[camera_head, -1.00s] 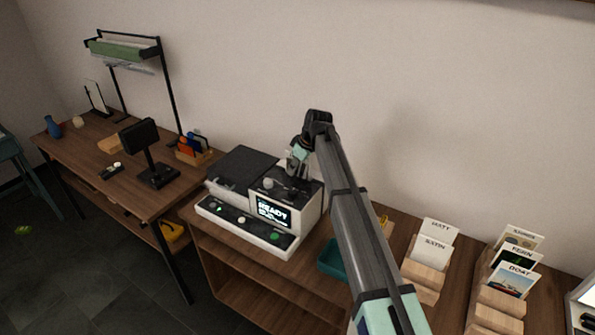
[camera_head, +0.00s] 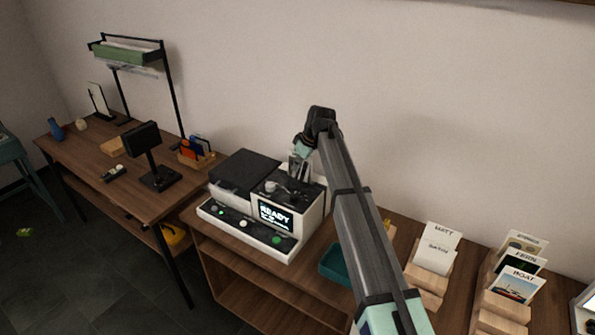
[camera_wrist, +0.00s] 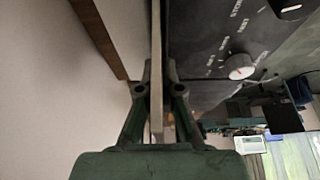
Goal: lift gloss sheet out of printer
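The printer (camera_head: 292,237) is a white and dark machine on the wooden cabinet, its screen reading READY. My gripper (camera_wrist: 158,75) is just above the back of the printer's right part, pointing down. In the wrist view its two fingers are closed on a thin pale sheet seen edge-on, the gloss sheet (camera_wrist: 156,35), which runs between them and on past the fingertips. The printer's dark top with a white knob (camera_wrist: 240,66) lies to the right of the sheet. In the head view the wrist hides most of the fingers, and I cannot tell whether the sheet's far end is still in the printer.
A teal tray (camera_head: 334,267) sits right of the printer, partly behind my arm. Wooden holders with MATT and SATIN cards (camera_head: 435,258) and picture cards (camera_head: 515,287) stand farther right. The wall is close behind. A desk (camera_head: 93,150) with a dark screen stands at left.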

